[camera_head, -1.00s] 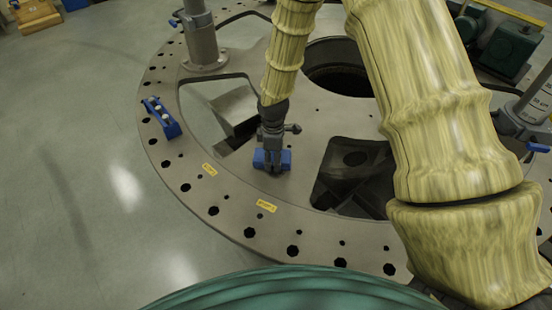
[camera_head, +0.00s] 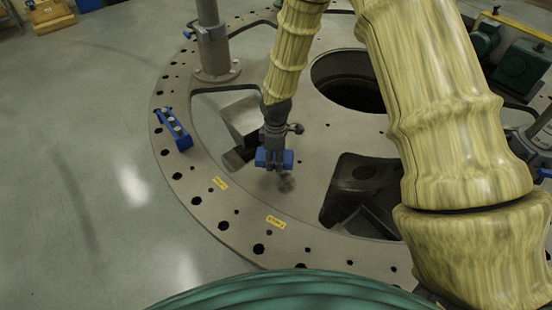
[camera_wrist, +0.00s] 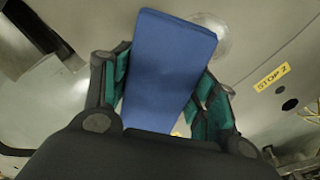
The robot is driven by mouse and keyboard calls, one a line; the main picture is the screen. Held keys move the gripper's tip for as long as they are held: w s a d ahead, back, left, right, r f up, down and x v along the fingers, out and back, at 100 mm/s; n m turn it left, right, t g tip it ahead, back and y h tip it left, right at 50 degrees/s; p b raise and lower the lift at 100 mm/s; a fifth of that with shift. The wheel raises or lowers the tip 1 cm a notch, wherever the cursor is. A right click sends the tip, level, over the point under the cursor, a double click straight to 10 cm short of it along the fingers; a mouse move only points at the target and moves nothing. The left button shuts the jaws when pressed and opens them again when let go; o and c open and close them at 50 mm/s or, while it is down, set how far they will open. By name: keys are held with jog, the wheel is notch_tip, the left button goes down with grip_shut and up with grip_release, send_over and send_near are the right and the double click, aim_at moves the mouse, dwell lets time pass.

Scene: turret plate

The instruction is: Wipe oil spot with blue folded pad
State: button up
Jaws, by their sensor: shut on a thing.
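My gripper (camera_head: 274,166) is shut on the blue folded pad (camera_wrist: 168,62). The pad fills the middle of the wrist view between the two fingers, and its blue sides show at the fingertips in the head view. A dark smudged oil spot (camera_head: 287,183) lies on the grey turret plate (camera_head: 310,215), just below and right of the pad in the head view. A faint round patch (camera_wrist: 213,38) shows beside the pad in the wrist view; I cannot tell if it is the spot. Whether the pad touches the plate is unclear.
A yellow label (camera_head: 275,222) is on the plate near the rim. A blue bracket (camera_head: 175,129) sits at the left rim, and a grey post (camera_head: 212,45) stands behind. Openings cut the plate, including a dark one (camera_head: 360,190) to the right.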

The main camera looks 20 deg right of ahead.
jog(key=shift+s+r+p, duration=0.15)
jog(key=shift+r+p, duration=0.55)
jog(key=shift+r, duration=0.85)
jog(key=shift+f, duration=0.1)
